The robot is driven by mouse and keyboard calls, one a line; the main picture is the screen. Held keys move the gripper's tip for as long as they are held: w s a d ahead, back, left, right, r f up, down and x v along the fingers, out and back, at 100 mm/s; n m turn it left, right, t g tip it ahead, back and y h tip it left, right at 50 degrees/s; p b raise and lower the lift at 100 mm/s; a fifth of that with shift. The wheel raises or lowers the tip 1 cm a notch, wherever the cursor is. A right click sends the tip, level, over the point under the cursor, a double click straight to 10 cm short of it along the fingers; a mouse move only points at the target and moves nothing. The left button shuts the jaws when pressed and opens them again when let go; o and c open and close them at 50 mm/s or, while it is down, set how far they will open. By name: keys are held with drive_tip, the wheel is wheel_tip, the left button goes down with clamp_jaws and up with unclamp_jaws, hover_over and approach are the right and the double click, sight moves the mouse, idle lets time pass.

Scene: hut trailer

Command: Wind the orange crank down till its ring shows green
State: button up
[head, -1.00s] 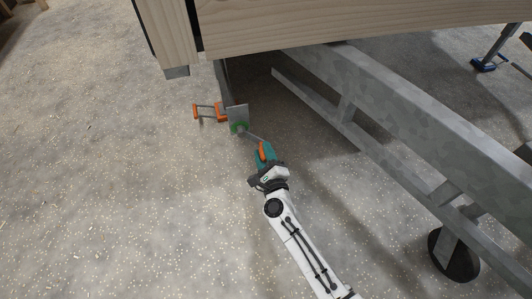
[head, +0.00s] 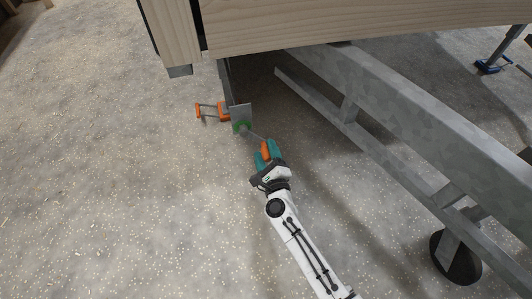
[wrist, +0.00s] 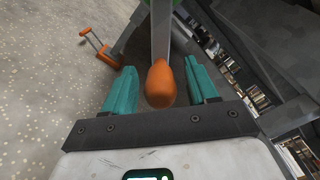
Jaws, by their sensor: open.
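The orange crank handle (head: 265,151) sits at the end of a thin grey arm (head: 254,134). The arm runs to a green ring (head: 241,127) below a grey plate under the trailer. My gripper (head: 270,149) is open around the handle. In the wrist view the orange handle (wrist: 160,86) stands between the two teal fingers, with a gap on each side. The grey crank arm (wrist: 161,38) runs up from it to a green part (wrist: 150,3) at the top edge, only partly in view.
A second orange-ended handle (head: 210,111) sticks out left of the plate. The trailer's wooden wall (head: 350,22) hangs above. A grey steel frame rail (head: 400,115) runs along the right, with a round black foot (head: 455,258) below. The floor (head: 110,180) at left is clear.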

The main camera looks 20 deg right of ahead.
drive_tip(key=s+p, duration=0.2)
drive_tip(key=s, duration=0.9)
drive_tip(key=shift+w, duration=0.1)
drive_tip(key=s+d+r+n+g, duration=0.1)
drive_tip(key=s+d+n+g, duration=0.45)
drive_tip(key=s+n, duration=0.3)
drive_tip(key=s+d+r+n+g, duration=0.1)
drive_tip(key=s+d+n+g, duration=0.45)
drive_tip(key=s+n, duration=0.35)
drive_tip(key=s+d+r+n+g, duration=0.1)
drive_tip(key=s+d+n+g, duration=0.4)
drive_tip(key=s+n, duration=0.4)
wheel_tip(320, 180, up, 34)
drive_tip(key=a+m+g+p, duration=0.1)
drive_tip(key=p, duration=3.4)
drive_tip(key=shift+s+r, duration=0.25)
